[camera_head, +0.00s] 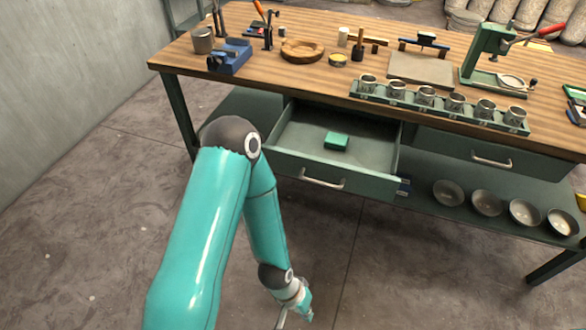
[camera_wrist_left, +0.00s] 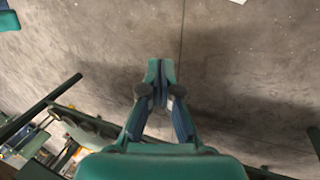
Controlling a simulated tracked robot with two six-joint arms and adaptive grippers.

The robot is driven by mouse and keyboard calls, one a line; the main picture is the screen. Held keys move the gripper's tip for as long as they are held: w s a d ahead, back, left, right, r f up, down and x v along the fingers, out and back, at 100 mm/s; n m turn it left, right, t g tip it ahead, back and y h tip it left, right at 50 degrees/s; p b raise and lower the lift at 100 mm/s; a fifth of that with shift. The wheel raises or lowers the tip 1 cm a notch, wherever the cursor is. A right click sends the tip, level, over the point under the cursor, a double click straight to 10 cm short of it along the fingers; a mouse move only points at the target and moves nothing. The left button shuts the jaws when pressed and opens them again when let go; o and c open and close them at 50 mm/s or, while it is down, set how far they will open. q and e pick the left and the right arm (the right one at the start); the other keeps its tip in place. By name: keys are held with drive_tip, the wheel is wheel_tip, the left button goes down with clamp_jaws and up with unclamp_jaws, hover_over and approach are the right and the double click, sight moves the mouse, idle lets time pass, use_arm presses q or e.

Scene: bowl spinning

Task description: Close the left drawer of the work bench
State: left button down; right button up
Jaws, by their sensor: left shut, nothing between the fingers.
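The left drawer (camera_head: 376,183) of the work bench (camera_head: 300,80) stands pulled out in the head view, with its bar handle (camera_head: 322,181) on the front panel. A small green box (camera_head: 337,141) lies inside it. My left arm reaches in from the lower left, and my left gripper (camera_head: 303,307) hangs in front of and below the drawer, apart from it. In the left wrist view the fingertips of my left gripper (camera_wrist_left: 160,75) are together and empty, over bare floor. My right gripper is not in view.
The right drawer (camera_head: 520,165) is shut. Several bowls (camera_head: 487,203) stand on the lower shelf (camera_head: 420,195). Several metal cups (camera_head: 425,95) stand in a rack near the bench's front edge. The concrete floor (camera_head: 400,280) in front of the bench is clear.

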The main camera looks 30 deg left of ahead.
use_arm(q)
drive_tip(key=shift+r, duration=0.1)
drive_tip(key=m+t+y+p, duration=0.7)
drive_tip(key=m+t, duration=0.6)
drive_tip(key=m, duration=0.4)
approach(292, 167)
drive_tip(key=s+d, duration=0.2)
drive_tip(key=s, duration=0.5)
drive_tip(key=b+x, duration=0.3)
drive_tip(key=x, duration=0.1)
drive_tip(key=r+b+x, duration=0.1)
drive_tip(key=b+x, duration=0.3)
drive_tip(key=x, duration=0.1)
drive_tip(key=r+b+x, duration=0.1)
drive_tip(key=b+x, duration=0.2)
drive_tip(key=x, duration=0.1)
drive_tip(key=shift+w+a+f, duration=0.1)
drive_tip(key=shift+w+a, duration=0.25)
drive_tip(key=shift+w, duration=0.35)
